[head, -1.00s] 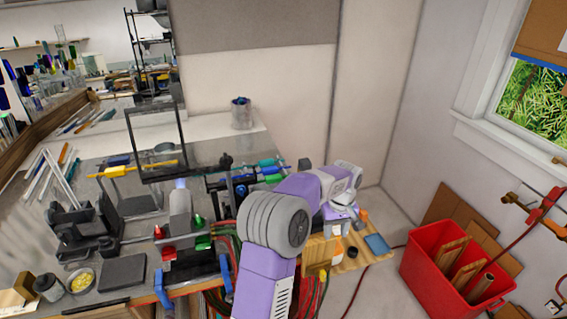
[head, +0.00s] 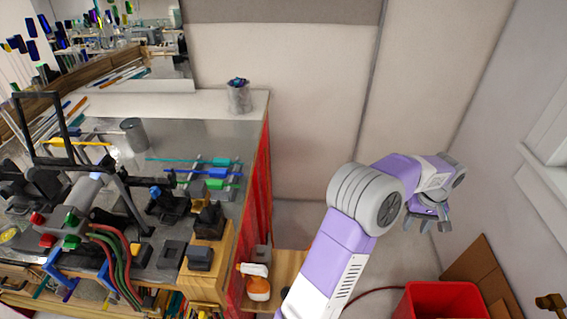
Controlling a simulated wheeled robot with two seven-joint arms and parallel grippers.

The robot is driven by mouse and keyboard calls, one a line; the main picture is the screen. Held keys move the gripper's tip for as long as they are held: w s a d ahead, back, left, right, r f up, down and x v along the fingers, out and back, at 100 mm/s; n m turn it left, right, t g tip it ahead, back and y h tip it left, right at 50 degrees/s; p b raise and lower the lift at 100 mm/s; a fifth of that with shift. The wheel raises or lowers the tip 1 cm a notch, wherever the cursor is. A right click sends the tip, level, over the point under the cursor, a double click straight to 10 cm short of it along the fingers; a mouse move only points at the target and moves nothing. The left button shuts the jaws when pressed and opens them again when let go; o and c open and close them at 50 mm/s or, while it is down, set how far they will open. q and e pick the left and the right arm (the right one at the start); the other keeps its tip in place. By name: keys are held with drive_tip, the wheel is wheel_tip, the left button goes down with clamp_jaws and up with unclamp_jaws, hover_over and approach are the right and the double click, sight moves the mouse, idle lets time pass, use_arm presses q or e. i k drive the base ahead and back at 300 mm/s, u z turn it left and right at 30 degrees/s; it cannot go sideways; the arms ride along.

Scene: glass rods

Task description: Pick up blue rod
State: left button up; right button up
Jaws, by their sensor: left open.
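The blue rod (head: 185,171) lies on the metal-topped bench (head: 200,140), near its right end. It runs roughly left to right through a small blue block. A teal rod (head: 180,160) lies just behind it and a green rod (head: 190,181) just in front, each with its own coloured block. My left gripper (head: 432,222) is off to the right of the bench, above the floor. It hangs with its fingers down, open and empty, well apart from the rods. My right gripper is not in view.
A glass jar (head: 239,97) stands at the bench's back right. A torch with red and green knobs (head: 75,215), hoses and black holders crowd the left. A red bin (head: 440,302) is at the lower right.

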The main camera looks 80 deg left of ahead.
sight(222, 172)
drive_tip(key=u, duration=1.25)
drive_tip(key=i, duration=1.4)
drive_tip(key=u, duration=1.15)
drive_tip(key=i, duration=0.65)
drive_tip(key=u, duration=0.85)
